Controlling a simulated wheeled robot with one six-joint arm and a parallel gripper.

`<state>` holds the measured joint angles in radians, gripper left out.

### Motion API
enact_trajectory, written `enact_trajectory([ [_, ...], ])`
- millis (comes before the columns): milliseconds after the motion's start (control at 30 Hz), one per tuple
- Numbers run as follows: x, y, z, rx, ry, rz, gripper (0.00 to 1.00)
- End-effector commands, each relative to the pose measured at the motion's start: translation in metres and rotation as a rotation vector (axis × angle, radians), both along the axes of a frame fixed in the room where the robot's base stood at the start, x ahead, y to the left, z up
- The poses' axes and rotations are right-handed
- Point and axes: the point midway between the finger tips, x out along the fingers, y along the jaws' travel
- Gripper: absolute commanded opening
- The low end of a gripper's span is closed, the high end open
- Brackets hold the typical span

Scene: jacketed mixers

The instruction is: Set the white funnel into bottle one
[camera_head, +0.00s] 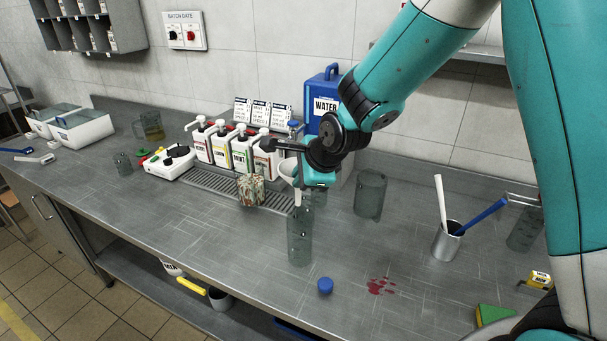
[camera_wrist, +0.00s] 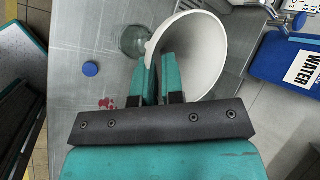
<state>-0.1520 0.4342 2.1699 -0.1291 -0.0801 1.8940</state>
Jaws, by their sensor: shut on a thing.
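My gripper (camera_head: 306,178) is shut on the wall of the white funnel (camera_head: 287,168). The funnel's wide mouth fills the upper middle of the wrist view (camera_wrist: 205,50), with my gripper's fingers (camera_wrist: 158,75) at its near left rim. In the head view, the funnel's stem points down at the top of a tall clear grey bottle (camera_head: 300,240) on the bench. I cannot tell whether the stem tip is inside the bottle's mouth or just in front of or above it. No mark reading "one" is legible. A clear vessel shows beside the funnel in the wrist view (camera_wrist: 133,40).
A blue cap (camera_head: 325,286) and a red spill (camera_head: 381,286) lie on the bench near the bottle. A clear beaker (camera_head: 370,193) stands to the right, and a patterned jar (camera_head: 251,189) to the left. Pump bottles (camera_head: 240,150) and a blue water container (camera_head: 327,100) stand behind.

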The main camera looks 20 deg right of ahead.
Motion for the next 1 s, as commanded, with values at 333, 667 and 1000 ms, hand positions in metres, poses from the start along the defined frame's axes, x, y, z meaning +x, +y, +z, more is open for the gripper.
enact_trajectory([
  [333, 0.000, 0.000, -0.037, 0.000, -0.001, 0.000, 0.00],
  [667, 0.000, -0.001, -0.060, 0.001, 0.000, -0.001, 0.00],
  [1000, 0.000, -0.001, -0.061, 0.000, -0.001, 0.000, 0.00],
])
